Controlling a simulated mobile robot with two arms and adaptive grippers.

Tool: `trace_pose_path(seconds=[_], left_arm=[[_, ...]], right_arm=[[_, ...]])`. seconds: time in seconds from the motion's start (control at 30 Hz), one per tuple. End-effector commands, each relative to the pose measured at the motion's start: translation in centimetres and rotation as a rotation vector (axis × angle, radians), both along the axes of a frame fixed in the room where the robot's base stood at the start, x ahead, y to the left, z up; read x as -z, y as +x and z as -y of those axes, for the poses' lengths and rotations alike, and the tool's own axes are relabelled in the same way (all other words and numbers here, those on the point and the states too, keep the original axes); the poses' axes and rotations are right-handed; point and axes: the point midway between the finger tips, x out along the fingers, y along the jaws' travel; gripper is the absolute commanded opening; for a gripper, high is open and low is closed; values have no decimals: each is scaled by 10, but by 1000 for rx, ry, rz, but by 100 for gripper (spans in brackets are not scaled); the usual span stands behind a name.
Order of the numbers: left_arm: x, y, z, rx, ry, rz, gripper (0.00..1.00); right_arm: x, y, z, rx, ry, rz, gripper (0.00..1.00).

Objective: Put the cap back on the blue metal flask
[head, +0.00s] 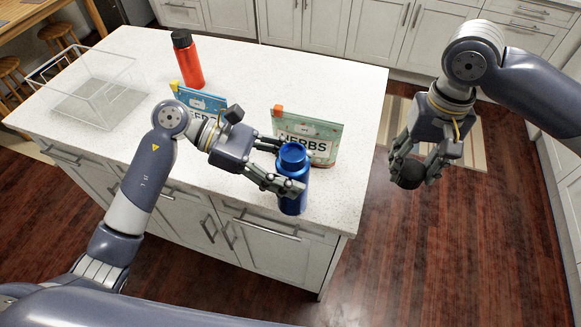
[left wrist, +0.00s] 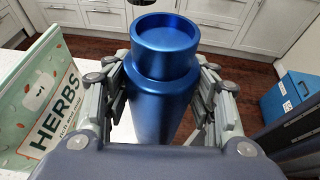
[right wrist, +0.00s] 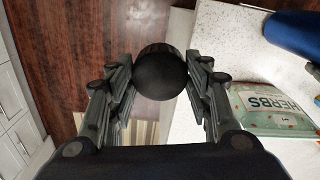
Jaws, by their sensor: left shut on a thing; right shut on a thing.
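The blue metal flask (head: 292,190) stands upright near the front right corner of the white island, its top uncapped. My left gripper (head: 291,170) is shut around its body; the flask also shows between the fingers in the left wrist view (left wrist: 165,85). My right gripper (head: 418,172) is shut on the black cap (head: 407,174), out past the right edge of the island and over the floor. The cap shows between the fingertips in the right wrist view (right wrist: 160,72). The cap is well apart from the flask.
A green herbs packet (head: 306,138) stands just behind the flask. A blue packet (head: 200,104), a red bottle with a black cap (head: 188,62) and a wire basket (head: 92,90) are farther left on the island (head: 270,75). The island's back right is clear.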

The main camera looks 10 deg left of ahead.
Motion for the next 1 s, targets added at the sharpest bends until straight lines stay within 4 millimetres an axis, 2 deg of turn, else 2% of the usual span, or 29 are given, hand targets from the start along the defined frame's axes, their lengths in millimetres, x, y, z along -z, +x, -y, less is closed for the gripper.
trace_pose_path(seconds=[0.17, 0.3, 0.5, 0.6, 0.8, 1.0], left_arm=[[-1, 0, 0, -1, -2, 1, 10], [-1, 0, 0, -1, -2, 1, 10], [-1, 0, 0, -1, -2, 1, 10], [-1, 0, 0, 0, -2, 2, 10], [-1, 0, 0, 0, -2, 2, 10], [-1, 0, 0, 0, -2, 2, 10]], right_arm=[[-26, 10, -49, -44, 0, 5, 30], [-52, 11, -97, -85, -1, 4, 30], [-88, 1, -163, -141, -4, 3, 30], [-101, -7, -188, -163, -4, 2, 30], [-116, -20, -218, -188, -3, -1, 30], [-119, -23, -225, -192, -2, -3, 30]])
